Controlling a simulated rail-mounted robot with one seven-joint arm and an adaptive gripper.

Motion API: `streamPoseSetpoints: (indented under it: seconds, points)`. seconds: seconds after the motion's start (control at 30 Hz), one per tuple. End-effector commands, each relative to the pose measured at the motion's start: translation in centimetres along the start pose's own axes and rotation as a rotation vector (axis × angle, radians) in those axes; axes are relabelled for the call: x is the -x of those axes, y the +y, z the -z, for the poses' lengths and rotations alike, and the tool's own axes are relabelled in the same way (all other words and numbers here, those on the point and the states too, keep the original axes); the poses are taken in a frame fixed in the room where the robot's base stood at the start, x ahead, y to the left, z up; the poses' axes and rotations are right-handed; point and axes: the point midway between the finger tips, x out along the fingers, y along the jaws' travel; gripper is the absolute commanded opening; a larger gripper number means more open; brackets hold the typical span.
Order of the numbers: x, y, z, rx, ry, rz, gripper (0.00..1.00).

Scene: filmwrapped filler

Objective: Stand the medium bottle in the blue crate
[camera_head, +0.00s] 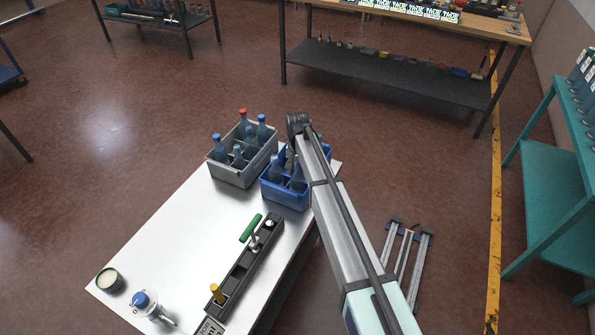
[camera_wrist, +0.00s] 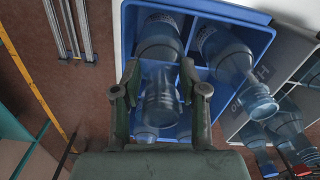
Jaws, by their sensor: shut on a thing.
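The blue crate (camera_head: 287,198) stands on the white table beside the grey crate and holds translucent bluish bottles (camera_head: 298,182). In the wrist view, the blue crate (camera_wrist: 262,42) lies under my gripper, with a bottle (camera_wrist: 226,52) in its right part. My gripper (camera_wrist: 160,76) is over the crate, its fingers on either side of a clear bottle neck (camera_wrist: 161,98), shut on it. Its lower part overlaps the crate's inside; I cannot tell whether its base touches the floor. In the head view my arm hides the crate's right side and most of the gripper (camera_head: 292,150).
The grey crate (camera_head: 231,174) with several capped bottles touches or nearly touches the blue crate's left side. A black fixture with a green handle (camera_head: 251,227), a jar (camera_head: 109,280) and a blue-capped container (camera_head: 141,300) stand nearer on the table. The table's left middle is clear.

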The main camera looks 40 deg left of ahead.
Motion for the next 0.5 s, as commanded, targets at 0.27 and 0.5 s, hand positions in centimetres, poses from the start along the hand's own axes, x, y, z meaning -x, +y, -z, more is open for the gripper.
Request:
streamPoseSetpoints:
  seconds: [0.27,0.5]
  points:
    - [-1.4,0.0,0.0,0.0,0.001,0.0,0.05]
    - [-1.7,0.0,0.0,0.0,0.0,0.0,0.5]
